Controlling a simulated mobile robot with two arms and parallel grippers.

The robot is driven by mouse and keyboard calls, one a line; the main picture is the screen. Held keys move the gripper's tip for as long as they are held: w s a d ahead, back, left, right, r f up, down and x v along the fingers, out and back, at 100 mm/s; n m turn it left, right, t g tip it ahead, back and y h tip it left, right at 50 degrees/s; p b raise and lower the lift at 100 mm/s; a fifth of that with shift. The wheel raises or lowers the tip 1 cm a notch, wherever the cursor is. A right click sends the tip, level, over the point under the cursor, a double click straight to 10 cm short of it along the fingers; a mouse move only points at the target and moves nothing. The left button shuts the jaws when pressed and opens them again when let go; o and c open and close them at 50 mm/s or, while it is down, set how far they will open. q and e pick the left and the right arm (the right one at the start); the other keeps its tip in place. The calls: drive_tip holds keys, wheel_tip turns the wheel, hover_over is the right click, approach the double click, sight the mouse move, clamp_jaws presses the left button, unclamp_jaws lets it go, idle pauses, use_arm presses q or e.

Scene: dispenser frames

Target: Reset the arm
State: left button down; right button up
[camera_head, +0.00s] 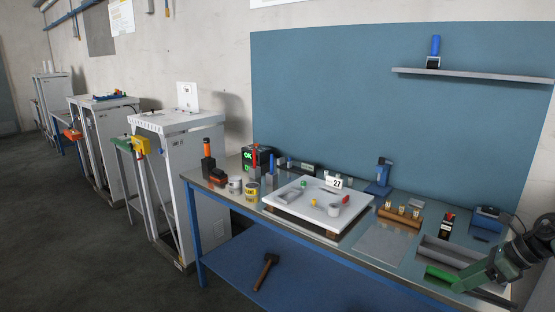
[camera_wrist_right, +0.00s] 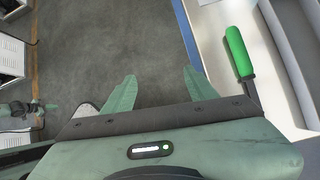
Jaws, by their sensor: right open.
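My right gripper (camera_head: 468,281) comes in at the lower right of the head view, over the right end of the workbench. In the right wrist view its two green fingers (camera_wrist_right: 158,95) stand wide apart with only grey floor between them. It is open and empty. The green handle (camera_head: 440,274) also shows in the head view, just left of the gripper. My left gripper is not in the head view.
The workbench (camera_head: 230,205) holds a white board (camera_head: 290,205), a wooden block (camera_head: 400,217) and several small containers and tools. A shelf (camera_head: 480,75) is on the blue back panel. White cabinets (camera_head: 185,160) stand at left. A hammer (camera_head: 266,270) lies on the lower shelf. Open floor is at left.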

drive_tip(key=w+a+f+m+t+y, duration=0.3)
drive_tip(key=a+f+m+t, duration=0.3)
drive_tip(key=a+f+m, duration=0.9)
drive_tip(key=s+a+f+m+t+h, duration=0.1)
drive_tip(key=s+f+m, duration=0.2)
drive_tip(key=f, duration=0.5)
drive_tip(key=s+f+m+h, duration=0.2)
drive_tip(key=s+f+m, duration=0.1)
drive_tip(key=f, duration=0.5)
drive_tip(key=s+f+m+g+h, duration=0.1)
drive_tip(key=s+f+m+h, duration=0.3)
drive_tip(key=s+f+m, duration=0.75)
drive_tip(key=s+a+f+m+g, duration=0.2)
drive_tip(key=s+f, duration=0.3)
drive_tip(key=s, duration=0.8)
drive_tip(key=s+a+f+m+g+h, duration=0.1)
drive_tip(key=s+a+f+m+g, duration=0.2)
drive_tip(key=s, duration=1)
drive_tip(key=s+a+f+m+g, duration=0.3)
drive_tip(key=s+f, duration=0.6)
drive_tip(key=s, duration=0.5)
drive_tip(key=shift+m+g+h, duration=0.4)
drive_tip(key=shift+m+g, duration=0.2)
drive_tip(key=shift+m, duration=0.15)
